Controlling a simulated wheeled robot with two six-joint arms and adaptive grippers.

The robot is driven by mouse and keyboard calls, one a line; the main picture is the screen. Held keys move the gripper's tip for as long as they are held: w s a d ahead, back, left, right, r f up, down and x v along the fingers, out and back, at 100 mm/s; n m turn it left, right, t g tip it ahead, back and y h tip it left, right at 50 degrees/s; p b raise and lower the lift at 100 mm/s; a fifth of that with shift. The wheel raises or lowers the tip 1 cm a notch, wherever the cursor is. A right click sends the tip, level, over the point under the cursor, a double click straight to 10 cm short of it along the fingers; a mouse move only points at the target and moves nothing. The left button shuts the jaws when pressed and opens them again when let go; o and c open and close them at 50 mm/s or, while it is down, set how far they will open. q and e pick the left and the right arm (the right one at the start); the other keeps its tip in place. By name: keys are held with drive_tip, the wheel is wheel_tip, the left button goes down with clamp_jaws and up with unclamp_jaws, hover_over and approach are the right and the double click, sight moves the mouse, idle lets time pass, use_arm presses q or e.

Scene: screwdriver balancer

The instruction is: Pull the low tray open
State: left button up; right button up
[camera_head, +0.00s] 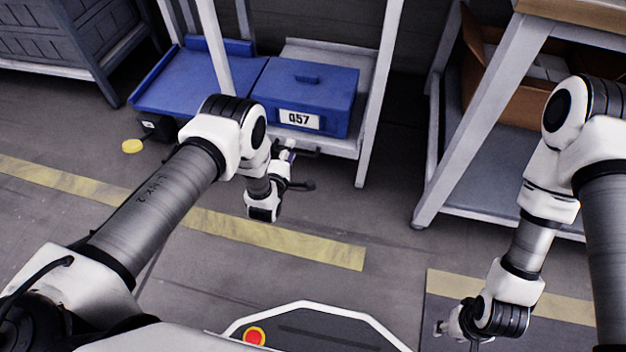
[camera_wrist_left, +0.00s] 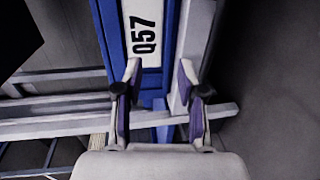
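My left gripper (camera_head: 301,167) is just in front of and below the tray's front. In the left wrist view its two fingers (camera_wrist_left: 160,70) stand apart, with the label and blue front between and beyond them. I cannot tell whether they touch the tray. My right gripper (camera_head: 446,327) hangs low at the right, away from the tray; its finger opening is unclear.
A flat blue tray (camera_head: 180,85) lies left of the box. White rack posts (camera_head: 379,95) stand beside the box. A black box (camera_head: 158,126) and a yellow disc (camera_head: 132,146) are on the left. A cardboard box (camera_head: 493,100) sits in the right rack.

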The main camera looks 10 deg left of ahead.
use_arm(q)
wheel_tip(320, 180, down, 7)
drive_tip(key=s+b, duration=0.2)
drive_tip(key=w+b, duration=0.1)
drive_tip(key=w, duration=0.1)
drive_tip(key=w+b, duration=0.1)
drive_tip(key=w, duration=0.2)
drive_tip(key=w+f+b, duration=0.1)
drive_tip(key=w+b, duration=0.1)
drive_tip(key=shift+w+d+f, duration=0.1)
drive_tip(key=shift+w+d, duration=0.05)
drive_tip(key=shift+w, duration=0.3)
use_arm(e)
wheel_tip(320, 180, down, 9)
drive_tip(key=shift+r, duration=0.2)
use_arm(q)
clamp_jaws()
use_arm(e)
drive_tip(key=shift+w+a, duration=0.1)
drive_tip(key=shift+a, duration=0.05)
